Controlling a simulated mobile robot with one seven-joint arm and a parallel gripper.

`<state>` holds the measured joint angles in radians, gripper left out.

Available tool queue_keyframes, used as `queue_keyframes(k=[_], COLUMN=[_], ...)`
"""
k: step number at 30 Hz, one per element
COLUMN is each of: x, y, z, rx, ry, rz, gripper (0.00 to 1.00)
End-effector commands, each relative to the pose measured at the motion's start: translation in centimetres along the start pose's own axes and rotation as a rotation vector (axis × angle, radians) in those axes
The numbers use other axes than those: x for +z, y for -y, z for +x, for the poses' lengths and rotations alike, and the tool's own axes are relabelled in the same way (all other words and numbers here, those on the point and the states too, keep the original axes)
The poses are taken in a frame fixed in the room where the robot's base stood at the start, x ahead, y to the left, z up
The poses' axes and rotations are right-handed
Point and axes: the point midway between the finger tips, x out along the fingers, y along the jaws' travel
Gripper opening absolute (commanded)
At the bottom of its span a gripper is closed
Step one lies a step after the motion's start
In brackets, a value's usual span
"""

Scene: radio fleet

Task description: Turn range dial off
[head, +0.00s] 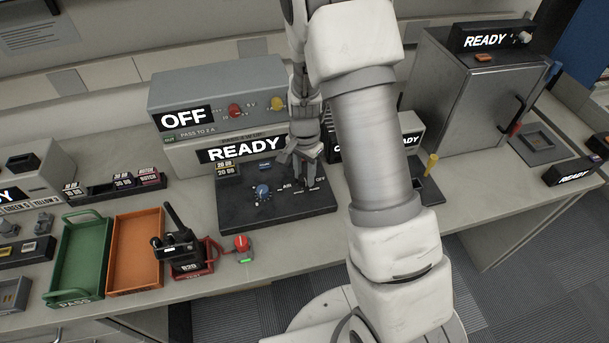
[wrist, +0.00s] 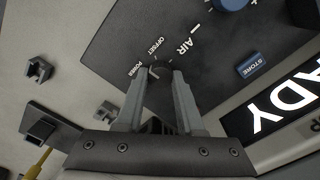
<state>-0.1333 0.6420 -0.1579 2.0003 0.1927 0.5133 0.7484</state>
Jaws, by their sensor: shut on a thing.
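A dark panel (head: 236,208) with a lit READY display (head: 240,149) above it lies at the middle of the bench. My gripper (head: 302,184) reaches down to its right part, fingers pointing at the panel. In the wrist view my gripper (wrist: 158,76) has both fingertips closed around a small dark dial (wrist: 159,69). Printed words that look like POWER, OFFSET and AIR stand around it. The fingers hide the dial's sides, and its exact pointer setting is hard to read. A larger blue knob (head: 262,191) sits left of my gripper on the same panel.
A grey box with a lit OFF display (head: 187,118) and red and yellow knobs stands behind. Green (head: 76,258) and orange (head: 137,253) trays, a handheld radio (head: 178,247) and a red button (head: 242,243) are at front left. A grey cabinet (head: 472,95) stands at right.

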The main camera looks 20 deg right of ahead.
Motion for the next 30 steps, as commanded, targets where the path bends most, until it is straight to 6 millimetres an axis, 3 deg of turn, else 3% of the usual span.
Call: queue_keyframes(k=[30], x=[-0.01], y=[0.10], z=[-0.02], rx=[-0.001], ry=[-0.001], rz=[-0.965], gripper=[0.00])
